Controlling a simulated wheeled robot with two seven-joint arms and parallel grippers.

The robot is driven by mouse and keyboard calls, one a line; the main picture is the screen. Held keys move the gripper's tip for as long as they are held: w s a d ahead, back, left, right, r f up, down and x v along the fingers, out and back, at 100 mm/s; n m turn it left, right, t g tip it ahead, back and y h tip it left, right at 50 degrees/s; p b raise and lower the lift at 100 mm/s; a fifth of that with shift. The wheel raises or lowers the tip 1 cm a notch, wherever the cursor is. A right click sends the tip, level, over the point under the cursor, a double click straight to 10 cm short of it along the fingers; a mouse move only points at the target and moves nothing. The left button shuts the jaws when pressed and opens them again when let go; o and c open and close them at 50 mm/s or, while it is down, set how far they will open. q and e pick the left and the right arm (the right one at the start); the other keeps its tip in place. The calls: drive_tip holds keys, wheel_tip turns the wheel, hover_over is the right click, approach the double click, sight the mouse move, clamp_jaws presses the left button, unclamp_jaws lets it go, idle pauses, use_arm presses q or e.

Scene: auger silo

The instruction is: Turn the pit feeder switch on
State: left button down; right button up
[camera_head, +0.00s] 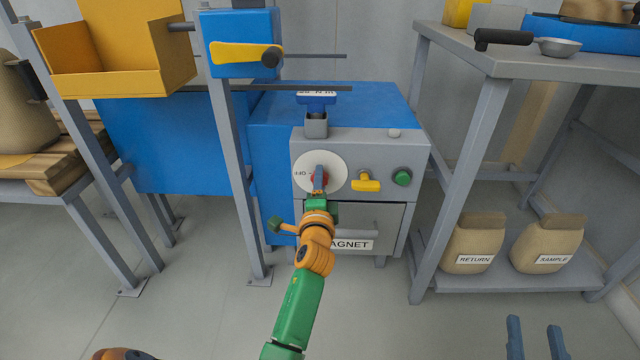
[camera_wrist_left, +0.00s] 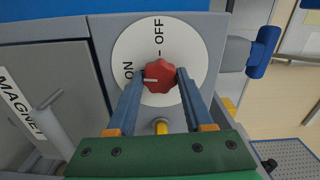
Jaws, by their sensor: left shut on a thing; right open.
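The switch is a red knob (camera_wrist_left: 160,76) on a round white dial (camera_wrist_left: 130,42) with ON and OFF printed on it. In the left wrist view the knob's white mark points left, towards the ON side. In the head view the dial (camera_head: 335,172) is on the grey front panel, and my gripper partly hides the knob. My left gripper (camera_head: 319,182) is shut on the red knob, one blue finger on each side. My right gripper (camera_head: 535,340) is open and empty at the lower right, away from the panel.
A yellow handle (camera_head: 366,184) and a green button (camera_head: 402,177) sit right of the dial. Below is a drawer labelled MAGNET (camera_head: 350,245). A grey post (camera_head: 230,165) stands left of the panel. A shelf with sacks (camera_head: 475,244) stands at right. The floor in front is clear.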

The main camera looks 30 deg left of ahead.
use_arm(q)
drive_tip(key=shift+f+n, duration=0.1)
drive_tip(key=shift+n, duration=0.3)
use_arm(e)
drive_tip(key=shift+r, duration=0.35)
drive_tip(key=shift+f, duration=0.1)
use_arm(q)
drive_tip(key=shift+c, duration=1.5)
unclamp_jaws()
use_arm(e)
drive_tip(key=shift+s+f, duration=0.1)
